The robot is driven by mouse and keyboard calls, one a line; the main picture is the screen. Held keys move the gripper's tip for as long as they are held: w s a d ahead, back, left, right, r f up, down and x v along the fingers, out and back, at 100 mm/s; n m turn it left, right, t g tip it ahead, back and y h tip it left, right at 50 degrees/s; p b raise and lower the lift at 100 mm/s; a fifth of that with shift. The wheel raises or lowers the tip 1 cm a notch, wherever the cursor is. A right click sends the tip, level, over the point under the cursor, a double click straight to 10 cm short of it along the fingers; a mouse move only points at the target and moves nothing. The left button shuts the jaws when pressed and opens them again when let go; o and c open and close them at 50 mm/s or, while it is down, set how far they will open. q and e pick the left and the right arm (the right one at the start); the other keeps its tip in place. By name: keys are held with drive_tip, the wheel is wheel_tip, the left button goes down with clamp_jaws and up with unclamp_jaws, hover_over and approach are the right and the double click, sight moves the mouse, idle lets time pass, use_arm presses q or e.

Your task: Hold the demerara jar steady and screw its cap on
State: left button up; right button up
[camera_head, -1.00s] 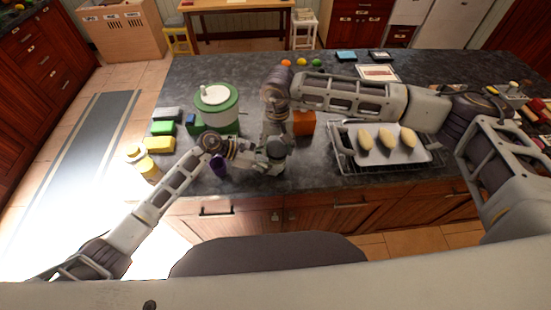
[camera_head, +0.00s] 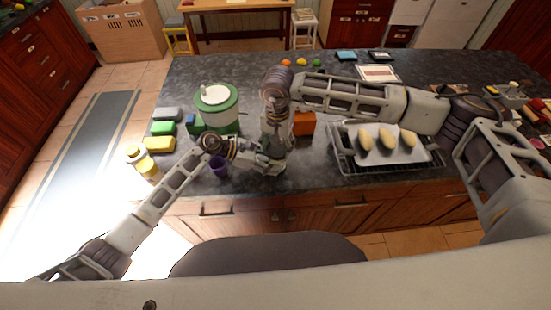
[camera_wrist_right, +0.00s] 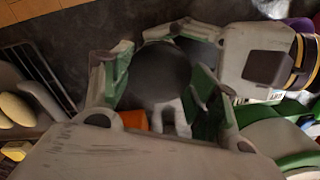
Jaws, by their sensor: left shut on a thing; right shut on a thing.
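The demerara jar is mostly hidden between my grippers at the counter's front edge. Its dark grey round cap (camera_wrist_right: 158,72) fills the space between the green-padded fingers of my right gripper (camera_wrist_right: 160,85) in the right wrist view. My right gripper (camera_head: 276,145) comes down from above in the head view and is shut on the cap. My left gripper (camera_head: 266,162) reaches in from the left, just below it, and is shut on the jar. Whether the cap sits squarely on the jar's rim cannot be seen.
A purple cup (camera_head: 219,167) stands near my left wrist. A green-and-white pot (camera_head: 216,106) and green (camera_head: 163,128) and yellow (camera_head: 159,144) blocks lie left. An orange block (camera_head: 304,123) is close behind my grippers. A rack with a tray (camera_head: 383,155) of several oblong pieces lies right.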

drive_tip(key=shift+s+a+f, duration=0.2)
drive_tip(key=shift+s+f, duration=0.2)
drive_tip(key=shift+s, duration=0.15)
drive_tip(key=shift+m, duration=2.2)
drive_tip(key=o, duration=0.9)
drive_tip(key=shift+d, duration=0.1)
drive_tip(key=shift+o, duration=0.6)
drive_tip(key=shift+w+d, duration=0.1)
drive_tip(key=shift+w, duration=0.1)
drive_tip(key=shift+w+r, duration=0.15)
drive_tip(key=shift+r, duration=0.05)
